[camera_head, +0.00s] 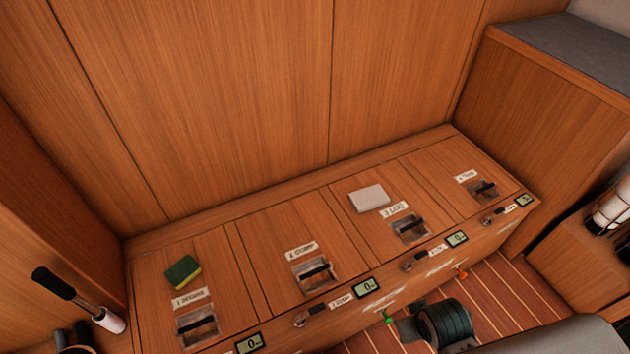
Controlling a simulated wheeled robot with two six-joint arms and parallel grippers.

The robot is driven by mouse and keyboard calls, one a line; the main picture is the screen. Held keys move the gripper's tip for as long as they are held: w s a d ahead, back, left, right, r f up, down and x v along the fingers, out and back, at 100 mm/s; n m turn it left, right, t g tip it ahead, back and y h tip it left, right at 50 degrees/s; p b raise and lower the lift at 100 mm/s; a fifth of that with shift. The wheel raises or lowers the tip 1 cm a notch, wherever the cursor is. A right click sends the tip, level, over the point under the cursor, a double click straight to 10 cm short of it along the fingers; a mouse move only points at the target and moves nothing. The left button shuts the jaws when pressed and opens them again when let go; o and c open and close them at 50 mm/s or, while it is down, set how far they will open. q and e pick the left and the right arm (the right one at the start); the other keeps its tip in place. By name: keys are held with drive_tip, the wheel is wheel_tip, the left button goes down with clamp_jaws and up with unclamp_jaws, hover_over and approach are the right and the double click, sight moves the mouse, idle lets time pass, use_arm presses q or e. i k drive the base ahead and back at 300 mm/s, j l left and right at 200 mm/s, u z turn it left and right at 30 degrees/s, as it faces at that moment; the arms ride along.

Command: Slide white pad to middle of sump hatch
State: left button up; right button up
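The white pad (370,198) is a flat, pale rectangular block. It lies on the third wooden hatch from the left (350,228), towards that hatch's back edge, behind its label and recessed latch. Several hatches run in a row along the bench top, each with a small white label and a latch. The label print is too small to read surely, so I cannot tell which one is the sump hatch. Neither of my grippers shows in the view, and nothing is touching the pad.
A green and yellow sponge (183,271) lies on the leftmost hatch. Latches (316,272) stand near the hatches' front edges. Small displays (367,287) line the bench front. A wooden wall rises behind. A black-handled tool (80,298) is at left; a dark coil (446,322) sits below the bench.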

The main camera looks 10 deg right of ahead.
sight(371, 198)
drive_tip(key=i+l+u, duration=0.1)
drive_tip(key=l+u, duration=0.2)
drive_tip(key=l, duration=0.55)
drive_tip(key=l+u, duration=0.3)
drive_tip(key=l, duration=0.55)
